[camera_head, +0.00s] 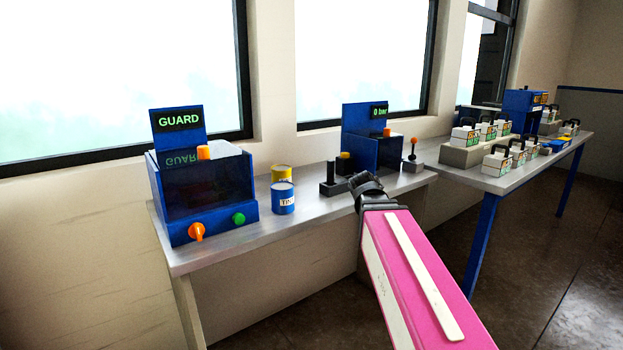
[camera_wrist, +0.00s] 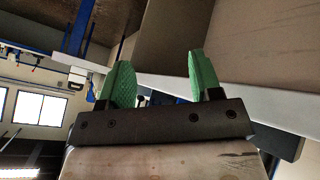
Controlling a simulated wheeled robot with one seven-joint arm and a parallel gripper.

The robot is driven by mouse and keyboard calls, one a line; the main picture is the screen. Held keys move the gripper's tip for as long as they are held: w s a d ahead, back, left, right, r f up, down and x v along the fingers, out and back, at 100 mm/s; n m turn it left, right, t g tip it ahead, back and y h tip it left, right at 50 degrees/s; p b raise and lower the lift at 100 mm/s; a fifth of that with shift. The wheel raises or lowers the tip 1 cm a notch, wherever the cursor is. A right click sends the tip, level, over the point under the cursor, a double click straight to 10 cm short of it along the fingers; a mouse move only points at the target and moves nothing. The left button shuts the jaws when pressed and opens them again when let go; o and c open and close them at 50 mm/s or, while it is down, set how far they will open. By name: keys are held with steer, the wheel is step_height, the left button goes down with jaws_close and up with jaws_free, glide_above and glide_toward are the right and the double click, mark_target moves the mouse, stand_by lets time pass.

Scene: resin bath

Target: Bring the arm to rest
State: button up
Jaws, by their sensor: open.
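My arm reaches out in the head view with its pink and white link toward the bench. My gripper (camera_wrist: 160,82) shows in the wrist view with two green fingers standing wide apart and nothing between them. In the head view the gripper end (camera_head: 366,186) is dark and small, in front of the bench's right part. It overlaps the bench edge in the picture; I cannot tell how far apart they are.
A grey bench (camera_head: 240,236) carries a blue box marked GUARD (camera_head: 207,190), a yellow tin (camera_head: 281,173), a blue tin (camera_head: 283,197), a blue "0 bar" unit (camera_head: 365,130) and a lever (camera_head: 412,150). A second table (camera_head: 497,184) at right holds several white boxes. The floor at right is clear.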

steer(key=s+a+f+g+y, duration=0.1)
steer(key=s+f, duration=0.3)
steer(key=f, duration=0.5)
steer(key=s+a+f+g+y, duration=0.1)
steer(key=s+f+g+y, duration=0.1)
steer(key=s+f, duration=0.3)
steer(key=s+a+f+n+g+y, duration=0.1)
steer(key=s+f+g+y, duration=0.1)
steer(key=f, duration=1.1)
steer(key=shift+s+f+g, duration=0.25)
steer(key=shift+s+g, duration=0.25)
steer(key=shift+s, duration=0.7)
